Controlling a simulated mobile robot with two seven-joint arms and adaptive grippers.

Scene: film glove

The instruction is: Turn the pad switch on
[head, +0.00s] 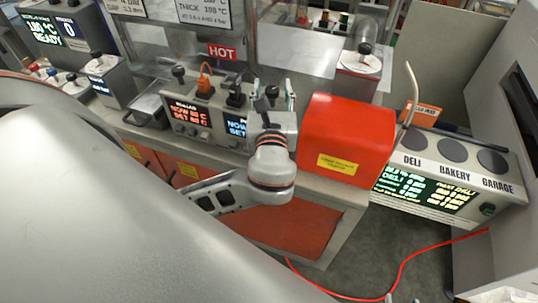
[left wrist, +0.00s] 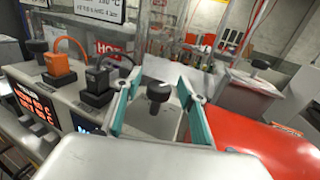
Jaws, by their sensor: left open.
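No label that reads "pad" is legible, so I cannot tell which control is the pad switch. My left gripper (head: 272,95) is open above the counter, beside the control box (head: 181,124) with lit displays. In the left wrist view its teal fingers (left wrist: 158,112) stand either side of a black round-topped knob (left wrist: 158,91) and appear apart from it. An orange switch-like block (head: 204,82) and a black one (head: 236,92) stand on the control box, left of the gripper. They also show in the left wrist view, the orange block (left wrist: 60,68) and the black block (left wrist: 97,82).
A red box (head: 345,138) with a yellow label stands close right of the gripper. A red "HOT" sign (head: 222,52) is behind. A panel with round pads (head: 453,150), marked DELI, BAKERY and GARAGE, is at the right. A red cable (head: 405,262) lies on the floor.

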